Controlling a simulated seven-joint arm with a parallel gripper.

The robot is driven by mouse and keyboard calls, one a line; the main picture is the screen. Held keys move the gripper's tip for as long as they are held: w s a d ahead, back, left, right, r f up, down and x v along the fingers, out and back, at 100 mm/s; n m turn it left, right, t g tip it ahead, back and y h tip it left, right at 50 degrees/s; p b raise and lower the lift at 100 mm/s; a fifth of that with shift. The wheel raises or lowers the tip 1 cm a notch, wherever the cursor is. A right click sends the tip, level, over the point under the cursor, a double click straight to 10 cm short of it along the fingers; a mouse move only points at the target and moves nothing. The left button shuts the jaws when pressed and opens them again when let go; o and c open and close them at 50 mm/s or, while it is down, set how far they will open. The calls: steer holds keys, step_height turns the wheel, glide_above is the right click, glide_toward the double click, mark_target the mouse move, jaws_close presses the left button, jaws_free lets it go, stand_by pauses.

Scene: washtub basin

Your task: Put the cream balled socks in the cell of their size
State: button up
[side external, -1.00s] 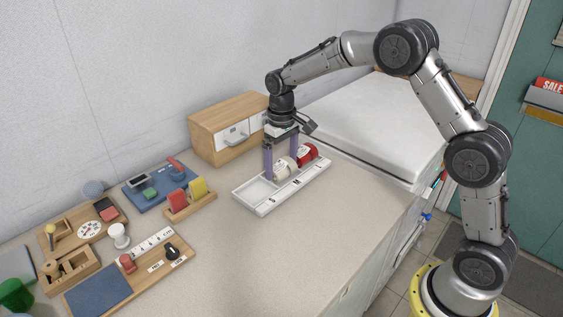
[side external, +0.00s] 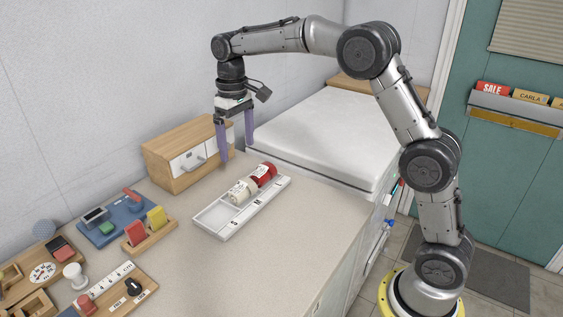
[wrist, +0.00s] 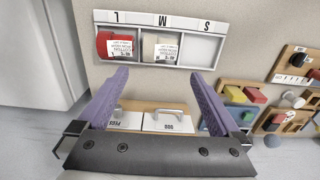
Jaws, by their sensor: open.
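The cream balled socks (side external: 240,191), with a paper band, lie in the middle cell of the white tray (side external: 251,217). In the wrist view the cream socks (wrist: 162,46) sit in the cell lettered M. Red balled socks (side external: 264,172) lie in the cell lettered L, and they also show in the wrist view (wrist: 115,45). The cell lettered S (wrist: 200,49) is empty. My gripper (side external: 235,150) is open and empty, raised above and behind the tray, clear of both socks. The size print on the cream band is too small to read.
A wooden drawer box (side external: 180,150) stands behind the tray, close to my gripper. A holder with red and yellow blocks (side external: 149,238) and several small boards lie to the left. A white-topped unit (side external: 325,140) is at the right. The counter in front of the tray is clear.

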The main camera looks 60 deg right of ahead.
steer(key=s+a+r+t, duration=0.1)
steer(key=s+r, duration=0.3)
steer(key=s, duration=0.4)
steer(key=s+r+t, duration=0.2)
steer(key=s+r, duration=0.1)
steer(key=s, duration=0.5)
steer(key=s+a+f+t, duration=0.1)
steer(key=s+f, duration=0.4)
steer(key=s, duration=1.1)
steer(key=shift+f+t, duration=0.3)
steer(key=shift+t, duration=0.5)
